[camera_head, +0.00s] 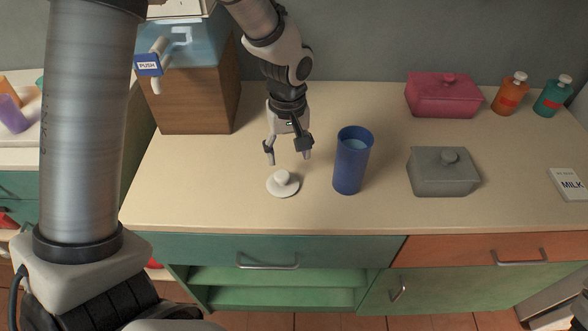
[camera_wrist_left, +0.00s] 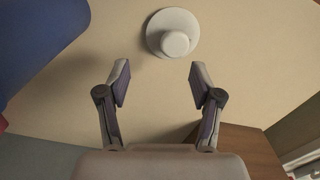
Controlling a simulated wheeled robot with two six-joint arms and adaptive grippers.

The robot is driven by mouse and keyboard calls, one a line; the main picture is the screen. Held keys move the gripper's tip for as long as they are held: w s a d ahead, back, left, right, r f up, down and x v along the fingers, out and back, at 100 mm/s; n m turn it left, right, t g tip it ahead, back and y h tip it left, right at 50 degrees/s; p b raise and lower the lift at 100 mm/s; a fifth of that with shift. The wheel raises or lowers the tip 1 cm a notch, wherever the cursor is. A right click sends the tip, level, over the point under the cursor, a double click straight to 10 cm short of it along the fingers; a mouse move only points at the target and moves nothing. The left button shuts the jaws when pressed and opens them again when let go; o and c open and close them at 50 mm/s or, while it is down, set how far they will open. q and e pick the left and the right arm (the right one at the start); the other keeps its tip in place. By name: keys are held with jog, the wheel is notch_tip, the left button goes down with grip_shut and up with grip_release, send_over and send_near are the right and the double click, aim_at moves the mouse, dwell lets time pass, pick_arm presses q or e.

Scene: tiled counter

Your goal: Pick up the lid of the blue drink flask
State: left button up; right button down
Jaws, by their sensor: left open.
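The white round lid (camera_head: 283,183) with a knob on top lies on the counter, just left of the blue flask (camera_head: 352,160). The flask stands upright and its top is open. My left gripper (camera_head: 289,158) is open and empty, pointing down above the counter and a little behind the lid. In the left wrist view the lid (camera_wrist_left: 173,32) is ahead of the two open fingertips (camera_wrist_left: 157,82), apart from them. The flask (camera_wrist_left: 40,40) shows at the upper left of that view. My right gripper is not in view.
A wooden stand with a clear dispenser (camera_head: 190,95) is at the back left. A grey lidded box (camera_head: 443,175) stands right of the flask. A pink box (camera_head: 442,98) and orange (camera_head: 510,97) and green (camera_head: 552,98) bottles stand behind. The counter left of the lid is clear.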

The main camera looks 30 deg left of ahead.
aim_at(282, 175)
pick_arm(q)
jog(key=s, duration=0.1)
jog(key=s+f, duration=0.1)
jog(key=s, duration=0.1)
jog(key=shift+s+a+f, duration=0.2)
jog(key=shift+f, duration=0.05)
jog(key=f, duration=0.1)
jog(key=w+f, duration=0.1)
jog(key=f, duration=0.2)
jog(key=shift+w+f, duration=0.1)
jog(key=shift+w, duration=0.25)
jog(key=shift+s+r, duration=0.25)
jog(key=shift+s, duration=0.05)
jog(key=shift+c, duration=0.2)
jog(key=shift+s+r, duration=0.1)
jog(key=shift+s, duration=0.05)
jog(key=c, duration=0.9)
